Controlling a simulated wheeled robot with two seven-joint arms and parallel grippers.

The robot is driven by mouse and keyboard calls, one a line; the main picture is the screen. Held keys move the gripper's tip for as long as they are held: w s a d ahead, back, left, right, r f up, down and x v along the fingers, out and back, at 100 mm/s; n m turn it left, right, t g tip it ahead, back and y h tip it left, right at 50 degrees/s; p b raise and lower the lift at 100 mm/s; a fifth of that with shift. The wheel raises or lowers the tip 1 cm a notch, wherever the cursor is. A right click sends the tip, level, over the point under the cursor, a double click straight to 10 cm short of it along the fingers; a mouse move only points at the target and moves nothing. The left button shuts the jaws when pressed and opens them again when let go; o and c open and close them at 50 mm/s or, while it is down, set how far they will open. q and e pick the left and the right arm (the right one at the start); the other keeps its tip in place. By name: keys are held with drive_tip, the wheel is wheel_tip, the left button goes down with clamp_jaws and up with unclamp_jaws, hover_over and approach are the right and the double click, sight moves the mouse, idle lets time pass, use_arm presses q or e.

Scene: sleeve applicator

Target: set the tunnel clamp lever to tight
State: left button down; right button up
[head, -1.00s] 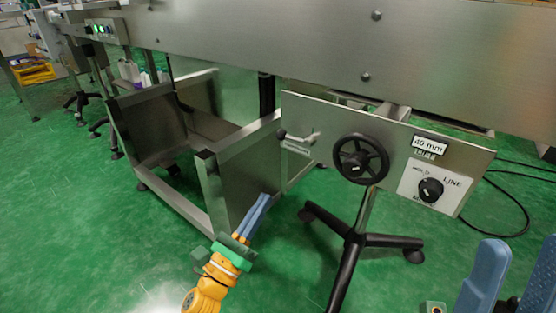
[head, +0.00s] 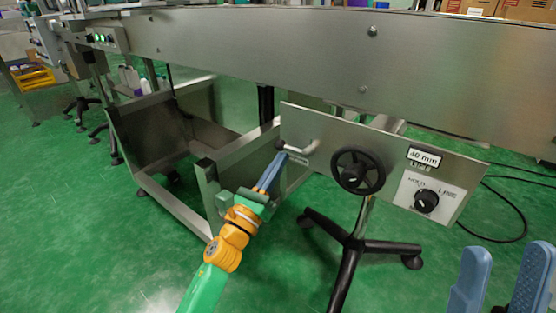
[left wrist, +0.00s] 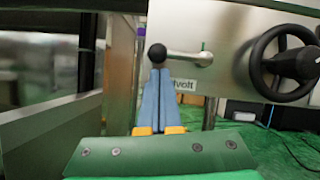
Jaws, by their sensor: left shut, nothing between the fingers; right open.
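The clamp lever (head: 300,150) is a metal rod with a black ball knob (left wrist: 157,53) at its left end, on the left part of the steel control panel (head: 325,130). In the left wrist view the rod (left wrist: 188,57) lies nearly level, its pivot at the right. My left gripper (head: 282,157) is shut and empty, its blue fingertips just below the knob; they also show in the left wrist view (left wrist: 160,72). I cannot tell whether they touch. The label (left wrist: 187,86) below the lever is partly hidden by the fingers. My right gripper (head: 497,270) is open at the lower right.
A black handwheel (head: 358,170) sits right of the lever. Further right are a 40 mm display (head: 424,156) and a black selector knob (head: 426,201). A steel frame (head: 207,185) stands left of the panel, and a black-legged stand (head: 350,250) below it.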

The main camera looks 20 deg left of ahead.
use_arm(q)
drive_tip(key=shift+m, duration=0.3)
drive_tip(key=shift+a+r+m+h, duration=0.2)
drive_tip(key=shift+m+h, duration=0.2)
drive_tip(key=shift+m, duration=0.2)
